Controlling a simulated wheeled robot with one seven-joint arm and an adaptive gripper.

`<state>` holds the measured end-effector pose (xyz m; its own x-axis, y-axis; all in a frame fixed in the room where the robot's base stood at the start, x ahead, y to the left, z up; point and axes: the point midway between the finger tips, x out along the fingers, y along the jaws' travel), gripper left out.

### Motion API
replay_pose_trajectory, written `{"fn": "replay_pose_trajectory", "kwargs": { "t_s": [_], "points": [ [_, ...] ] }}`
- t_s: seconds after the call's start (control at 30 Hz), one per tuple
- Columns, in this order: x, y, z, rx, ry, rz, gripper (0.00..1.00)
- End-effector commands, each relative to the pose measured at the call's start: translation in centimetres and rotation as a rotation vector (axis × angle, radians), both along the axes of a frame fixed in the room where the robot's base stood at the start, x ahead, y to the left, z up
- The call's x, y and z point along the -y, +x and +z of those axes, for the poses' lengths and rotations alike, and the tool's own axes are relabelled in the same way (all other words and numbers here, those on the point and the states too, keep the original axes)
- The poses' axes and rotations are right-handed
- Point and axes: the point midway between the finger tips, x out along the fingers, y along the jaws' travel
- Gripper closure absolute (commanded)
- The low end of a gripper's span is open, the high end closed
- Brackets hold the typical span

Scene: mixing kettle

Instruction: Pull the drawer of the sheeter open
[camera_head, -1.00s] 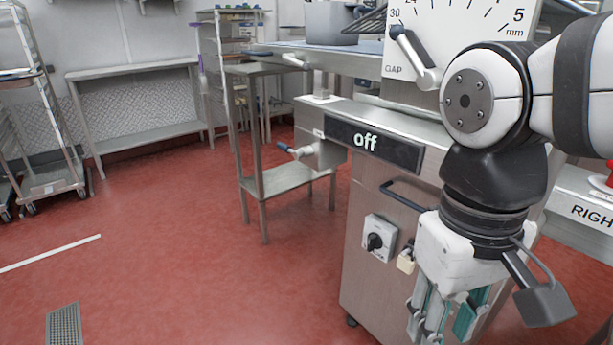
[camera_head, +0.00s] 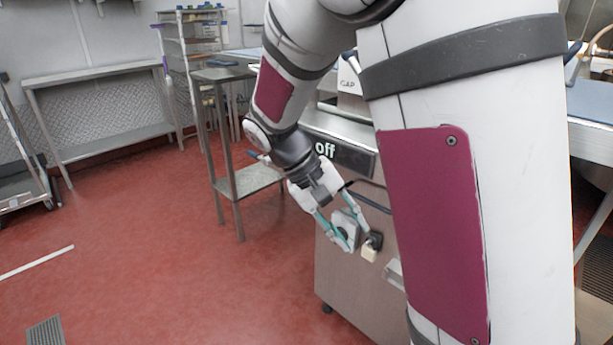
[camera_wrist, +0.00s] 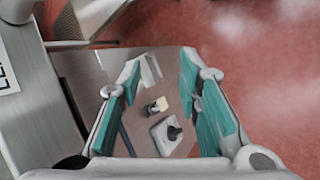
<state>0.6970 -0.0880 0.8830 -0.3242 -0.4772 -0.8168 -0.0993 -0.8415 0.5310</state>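The sheeter (camera_head: 345,290) is a grey metal machine with a dark "off" panel (camera_head: 352,156). A dark bar handle (camera_head: 370,199) is on its front below the panel, partly hidden by my arm. I cannot make out the drawer's edges. My gripper (camera_head: 358,242) is open and empty, its teal fingers pointing down toward the sheeter's front, below the handle. In the wrist view the fingers are wide apart, with a rotary switch (camera_wrist: 172,133) and a cream block (camera_wrist: 159,104) showing between them. I cannot tell whether a finger touches the front.
A small steel table (camera_head: 250,178) stands left of the sheeter, with a long steel bench (camera_head: 110,140) and a rack (camera_head: 15,185) farther left. My arm hides much of the sheeter's right side.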

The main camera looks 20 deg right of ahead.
Motion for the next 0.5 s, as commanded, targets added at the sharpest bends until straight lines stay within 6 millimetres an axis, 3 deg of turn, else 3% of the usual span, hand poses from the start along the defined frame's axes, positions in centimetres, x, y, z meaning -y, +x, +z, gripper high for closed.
{"fn": "replay_pose_trajectory", "kwargs": {
  "t_s": [0.5],
  "points": [
    [2.7,10.9,-4.1,-0.03,-0.549,0.167,0.69]
  ]
}}
